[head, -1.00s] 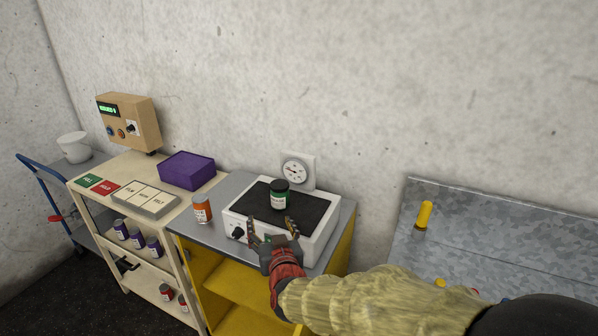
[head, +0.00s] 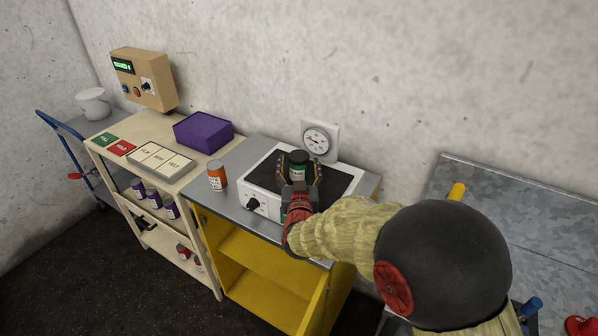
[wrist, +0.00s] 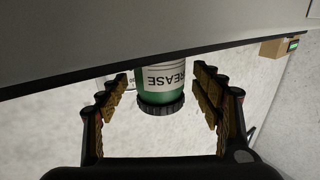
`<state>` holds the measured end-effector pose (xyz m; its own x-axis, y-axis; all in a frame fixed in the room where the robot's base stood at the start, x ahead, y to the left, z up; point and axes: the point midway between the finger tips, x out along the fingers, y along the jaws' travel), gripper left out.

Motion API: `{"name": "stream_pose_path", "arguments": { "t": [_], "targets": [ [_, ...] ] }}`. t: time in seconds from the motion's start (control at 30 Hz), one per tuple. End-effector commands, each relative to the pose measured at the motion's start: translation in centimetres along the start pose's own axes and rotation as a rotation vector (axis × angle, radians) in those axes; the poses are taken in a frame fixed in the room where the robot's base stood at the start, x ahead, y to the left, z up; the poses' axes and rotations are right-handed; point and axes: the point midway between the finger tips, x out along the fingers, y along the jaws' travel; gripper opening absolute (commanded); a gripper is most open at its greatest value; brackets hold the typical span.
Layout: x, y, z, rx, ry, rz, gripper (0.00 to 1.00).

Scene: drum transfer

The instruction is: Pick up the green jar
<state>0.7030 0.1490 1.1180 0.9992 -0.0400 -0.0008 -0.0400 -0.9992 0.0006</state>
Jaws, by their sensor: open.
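The green jar (head: 299,167) has a dark lid and a white label. It stands upright on the black top of the white hotplate-like unit (head: 257,193). In the wrist view the jar (wrist: 158,88) appears upside down, with "GREASE" partly readable on its label. My gripper (head: 300,182) is open, with one finger on each side of the jar. In the wrist view the open fingers (wrist: 160,104) flank the jar, with gaps visible on both sides. Its lower part is partly hidden by my gripper in the head view.
An orange jar (head: 217,176) stands left of the unit on the grey cabinet top (head: 230,205). A round gauge (head: 317,140) is on the wall behind. A purple box (head: 203,132) and a labelled tray (head: 160,162) sit on the left shelf. A metal table (head: 480,190) is at right.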

Motion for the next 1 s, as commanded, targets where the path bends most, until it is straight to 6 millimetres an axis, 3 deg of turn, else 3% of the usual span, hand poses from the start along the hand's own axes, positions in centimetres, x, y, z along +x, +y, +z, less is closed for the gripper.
{"name": "stream_pose_path", "arguments": {
  "t": [0.1,0.37,1.0],
  "targets": [
    [0.96,0.02,-0.05,0.001,0.001,0.001,0.66],
    [1.09,-0.01,-0.12,0.001,0.0,0.0,0.65],
    [1.06,-0.01,-0.09,0.0,0.0,0.0,0.29]
  ]
}}
